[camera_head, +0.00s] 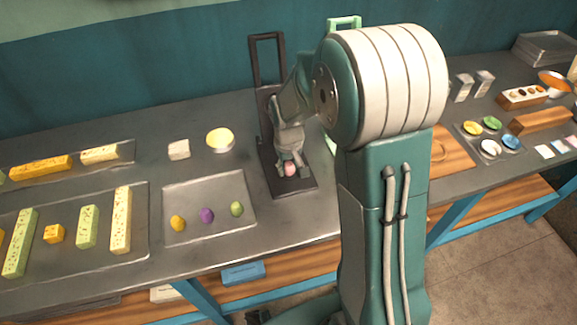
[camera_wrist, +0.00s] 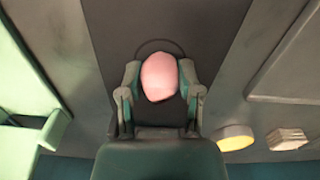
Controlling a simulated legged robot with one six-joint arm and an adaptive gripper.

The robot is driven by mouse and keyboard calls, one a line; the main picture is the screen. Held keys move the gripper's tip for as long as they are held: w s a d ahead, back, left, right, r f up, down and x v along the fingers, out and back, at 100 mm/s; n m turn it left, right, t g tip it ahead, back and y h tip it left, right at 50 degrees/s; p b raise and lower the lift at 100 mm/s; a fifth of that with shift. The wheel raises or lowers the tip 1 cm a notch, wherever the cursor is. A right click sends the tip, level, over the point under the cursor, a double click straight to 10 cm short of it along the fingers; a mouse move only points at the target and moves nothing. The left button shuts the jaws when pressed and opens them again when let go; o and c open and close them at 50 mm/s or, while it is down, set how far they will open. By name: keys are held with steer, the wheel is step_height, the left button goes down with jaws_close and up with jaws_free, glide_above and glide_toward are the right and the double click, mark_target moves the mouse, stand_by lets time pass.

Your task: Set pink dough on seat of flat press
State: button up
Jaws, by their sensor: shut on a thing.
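The pink dough (camera_head: 291,169) is a small rounded lump. My gripper (camera_head: 291,165) is shut on it, over the dark base of the flat press (camera_head: 304,184). In the wrist view the dough (camera_wrist: 159,77) sits between the two fingers of my gripper (camera_wrist: 160,80), above the dark plate (camera_wrist: 200,25) of the press. A thin ring outline on that plate shows around the dough. I cannot tell whether the dough touches the plate. The press's dark upright frame (camera_head: 254,60) stands behind, and my arm hides part of the press.
A tray (camera_head: 180,193) with orange, purple and green dough lumps lies left of the press. A yellow round piece (camera_head: 220,139) and a pale block (camera_head: 179,149) sit behind it. A light green press (camera_head: 344,22) stands close on the right, partly hidden by my arm.

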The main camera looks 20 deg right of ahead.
steer(key=shift+f, duration=0.1)
steer(key=o, duration=1)
steer(key=shift+o, duration=1.1)
steer(key=shift+r, duration=3.5)
steer(key=shift+r, duration=0.1)
